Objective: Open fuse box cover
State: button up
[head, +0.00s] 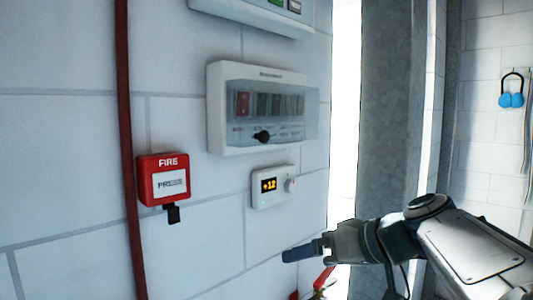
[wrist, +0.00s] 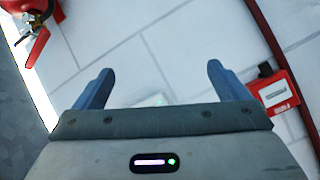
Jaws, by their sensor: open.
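The fuse box (head: 214,122) is a white wall unit with a see-through cover (head: 290,112) over several switches. The cover is down over the front, with a dark knob (head: 262,136) at its lower edge. My gripper (head: 290,254) is below and to the right of the fuse box, apart from it. In the wrist view my gripper (wrist: 157,82) has its two blue fingers spread wide with nothing between them. The fuse box is not clearly seen in the wrist view.
A red fire alarm box (head: 163,180) and a small white thermostat (head: 273,187) are on the wall below the fuse box. A red pipe (head: 128,130) runs down at the left. A red extinguisher (wrist: 34,42) shows in the wrist view. Blue earmuffs (head: 511,99) hang at the far right.

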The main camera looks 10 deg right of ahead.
aim_at(289, 142)
jog(key=w+d+r+n+t+y+p, duration=0.1)
jog(key=d+r+n+t, duration=0.2)
jog(key=r, duration=0.7)
jog(key=w+d+r+n+t+y+p, duration=0.1)
jog(key=d+r+n+t+y, duration=0.2)
jog(key=r, duration=0.6)
jog(key=shift+m+h, duration=0.6)
jog(key=shift+m, duration=0.1)
jog(key=p+x, duration=0.2)
jog(key=x, duration=0.4)
jog(key=p+x, duration=0.2)
jog(key=x, duration=0.4)
jog(key=shift+w+d, duration=0.1)
jog(key=shift+w, duration=0.3)
jog(key=shift+c, duration=0.3)
jog(key=c, duration=1.3)
jog(key=shift+s, duration=0.1)
jog(key=shift+c, duration=0.2)
